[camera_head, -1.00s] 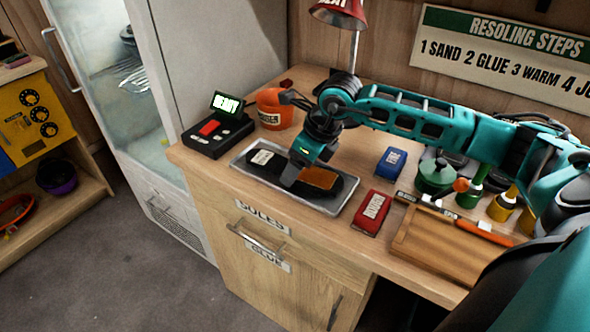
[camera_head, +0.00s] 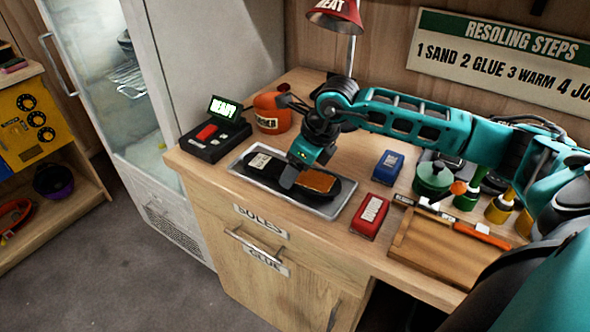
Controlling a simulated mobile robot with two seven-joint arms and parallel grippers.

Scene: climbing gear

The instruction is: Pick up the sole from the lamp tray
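The grey metal lamp tray (camera_head: 328,212) lies on the wooden counter, below the red heat lamp (camera_head: 335,14). In it lie dark, flat, sole-shaped pieces, with a white label on the left part (camera_head: 260,161) and an orange-brown patch (camera_head: 319,181) on the right part. I cannot tell whether this is one sole or two. My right gripper (camera_head: 288,180) points down at the middle of the tray, at or just above the dark material between label and patch. Its fingers look close together, but their tips and any grip are unclear. My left gripper is out of view.
A black device with a lit screen (camera_head: 223,108) and an orange pot (camera_head: 271,113) stand left of and behind the tray. A red block (camera_head: 370,215), a blue block (camera_head: 388,167) and a wooden tray (camera_head: 437,248) lie to the right. Green and yellow bottles stand beyond.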

